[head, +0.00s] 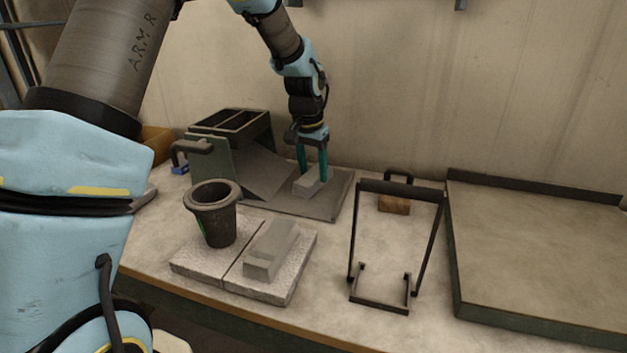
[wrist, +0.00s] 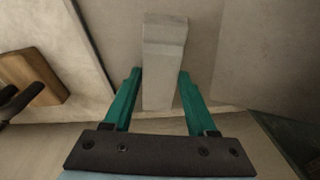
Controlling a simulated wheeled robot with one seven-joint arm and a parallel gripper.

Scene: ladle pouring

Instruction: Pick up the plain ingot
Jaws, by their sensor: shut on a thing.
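A small grey ingot (head: 307,189) is between the teal fingers of my gripper (head: 313,179), at the foot of the dark ramp. In the wrist view the ingot (wrist: 164,45) is a pale, unmarked bar running lengthwise between the fingertips (wrist: 160,73). My gripper is shut on it. I cannot tell whether the ingot touches the tray below. A second, larger grey ingot-shaped block (head: 271,248) lies on the right pale slab.
A dark crucible (head: 212,222) stands on the left slab (head: 197,264). A black wire stand (head: 352,245), a wooden block with a handle (head: 394,205) and a large flat-topped tray (head: 540,250) are to the right. A ramp box (head: 240,122) stands behind; the wall is close.

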